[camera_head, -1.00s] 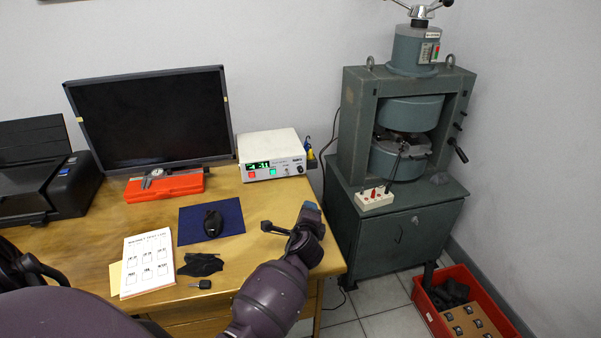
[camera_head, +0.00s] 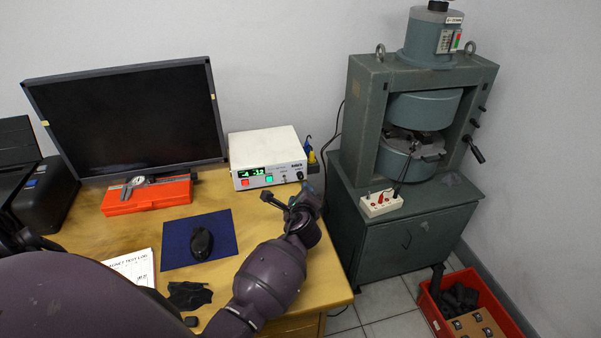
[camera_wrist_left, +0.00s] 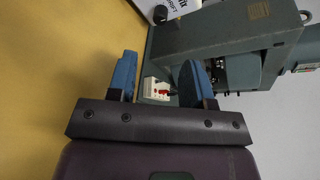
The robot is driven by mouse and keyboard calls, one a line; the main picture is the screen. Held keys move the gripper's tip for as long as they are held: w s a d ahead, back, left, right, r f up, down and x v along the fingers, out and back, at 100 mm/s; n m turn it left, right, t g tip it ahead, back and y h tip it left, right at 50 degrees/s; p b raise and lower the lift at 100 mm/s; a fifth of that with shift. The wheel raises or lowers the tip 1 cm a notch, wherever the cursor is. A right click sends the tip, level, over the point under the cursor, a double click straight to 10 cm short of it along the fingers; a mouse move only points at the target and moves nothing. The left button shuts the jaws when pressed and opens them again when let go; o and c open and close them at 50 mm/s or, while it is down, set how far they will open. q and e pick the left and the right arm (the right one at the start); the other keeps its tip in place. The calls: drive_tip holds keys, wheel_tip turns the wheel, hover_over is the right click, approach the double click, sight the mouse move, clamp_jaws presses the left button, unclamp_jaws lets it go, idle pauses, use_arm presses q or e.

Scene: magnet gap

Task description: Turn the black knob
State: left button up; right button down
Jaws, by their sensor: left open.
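The black knob also shows at the top of the left wrist view (camera_wrist_left: 160,14), beyond the fingertips. My left gripper (camera_head: 308,194) is in front of the power supply and to the right, apart from the knob. In the left wrist view its blue fingers (camera_wrist_left: 160,62) are spread with nothing between them. My right gripper is not in view.
A green-grey magnet press (camera_head: 362,110) stands right of the desk, with a white switch box (camera_head: 381,203) on its ledge. A monitor (camera_head: 130,118), red case (camera_head: 147,196), and blue mat (camera_head: 178,250) with a mouse lie left. A red crate (camera_head: 505,325) is on the floor.

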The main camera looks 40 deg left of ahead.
sight(301, 177)
use_arm(q)
drive_tip(key=shift+w+a+f, duration=0.2)
drive_tip(key=shift+w+a, duration=0.2)
drive_tip(key=shift+w, duration=0.1)
drive_tip(key=b+x, duration=0.1)
drive_tip(key=x, duration=0.3)
drive_tip(key=shift+f, duration=0.15)
drive_tip(key=b+x, duration=0.1)
drive_tip(key=x, duration=0.3)
drive_tip(key=shift+w+a+b, duration=0.15)
drive_tip(key=shift+a+b, duration=0.05)
drive_tip(key=shift+b, duration=0.15)
drive_tip(key=shift+w+a, duration=0.25)
drive_tip(key=shift+w, duration=0.1)
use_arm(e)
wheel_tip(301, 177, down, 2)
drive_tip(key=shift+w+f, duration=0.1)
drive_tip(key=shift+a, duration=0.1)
use_arm(q)
clamp_jaws()
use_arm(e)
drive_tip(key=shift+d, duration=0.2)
